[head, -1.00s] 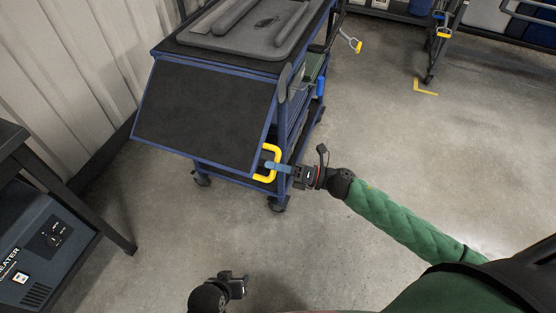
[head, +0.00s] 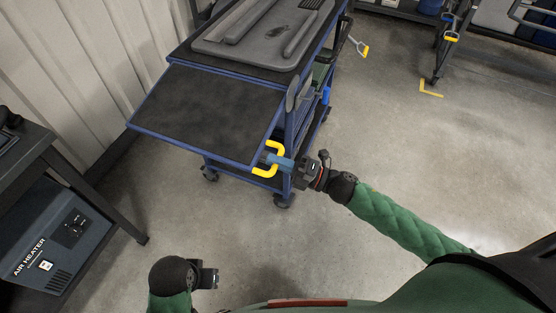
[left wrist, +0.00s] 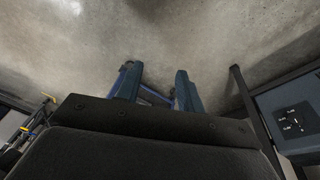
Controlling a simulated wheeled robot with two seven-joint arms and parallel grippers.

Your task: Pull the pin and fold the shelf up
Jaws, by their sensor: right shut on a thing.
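The shelf (head: 210,108) is a black panel with a blue rim on the near end of the blue cart, sloping down toward me. A yellow handle (head: 264,171) sits at its right front corner. My right gripper (head: 277,162) is shut on this handle, its blue fingertips at the yellow bar. My left gripper (head: 212,278) is low at the bottom of the head view, away from the cart. In the left wrist view its two fingers (left wrist: 157,88) stand apart with nothing between them. I cannot make out the pin for certain.
A grey tray (head: 220,44) with shaped recesses lies on the cart's top. A dark table (head: 95,208) with an air heater (head: 55,245) below stands at the left. A corrugated wall (head: 90,60) is behind.

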